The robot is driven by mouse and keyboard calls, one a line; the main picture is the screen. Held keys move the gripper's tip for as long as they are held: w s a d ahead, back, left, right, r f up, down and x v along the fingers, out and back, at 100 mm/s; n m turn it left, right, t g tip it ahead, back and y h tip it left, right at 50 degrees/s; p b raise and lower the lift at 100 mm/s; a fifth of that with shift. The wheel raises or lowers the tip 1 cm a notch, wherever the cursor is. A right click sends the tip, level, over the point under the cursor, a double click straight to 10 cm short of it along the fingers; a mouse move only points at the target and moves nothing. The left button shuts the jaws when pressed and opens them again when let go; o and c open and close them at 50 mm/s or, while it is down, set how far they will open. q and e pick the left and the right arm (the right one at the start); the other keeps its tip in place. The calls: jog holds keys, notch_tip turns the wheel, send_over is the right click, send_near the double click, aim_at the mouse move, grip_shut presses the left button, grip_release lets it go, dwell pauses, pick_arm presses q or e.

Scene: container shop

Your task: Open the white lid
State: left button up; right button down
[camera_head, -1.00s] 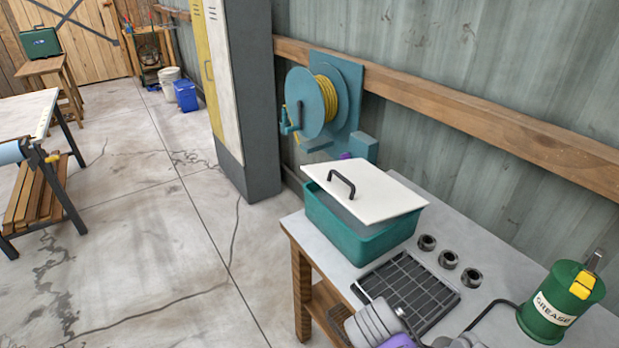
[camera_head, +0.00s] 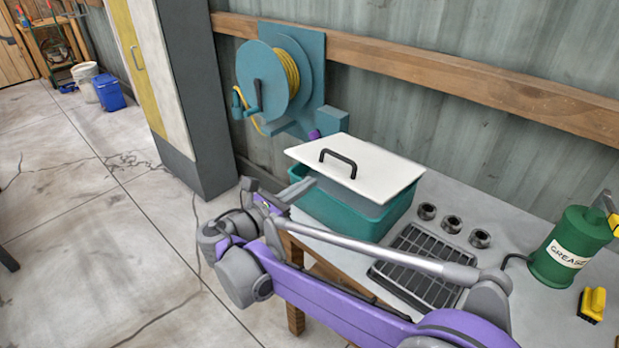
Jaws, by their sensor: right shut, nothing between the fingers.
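The white lid (camera_head: 378,169) with its black arched handle (camera_head: 338,160) lies over the teal bin (camera_head: 372,220) on the workbench. A strip of the bin's grey inside shows along the lid's front-left edge. My right arm comes in from the lower right and crosses in front of the bin. My right gripper (camera_head: 272,194) is at the bin's front-left side, below the lid and apart from the handle. It is shut and empty; its fingertips are small and partly hidden by the wrist. My left gripper is not in view.
A dark grid tray (camera_head: 418,262), several metal rings (camera_head: 452,224), a green grease can (camera_head: 570,248) and a yellow-and-black tool (camera_head: 592,303) are on the workbench (camera_head: 515,240). A hose reel (camera_head: 270,80) hangs on the wall behind. Open floor lies left.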

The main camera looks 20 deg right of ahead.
aim_at(331, 174)
jog(key=x, duration=0.9)
jog(key=shift+f, duration=0.1)
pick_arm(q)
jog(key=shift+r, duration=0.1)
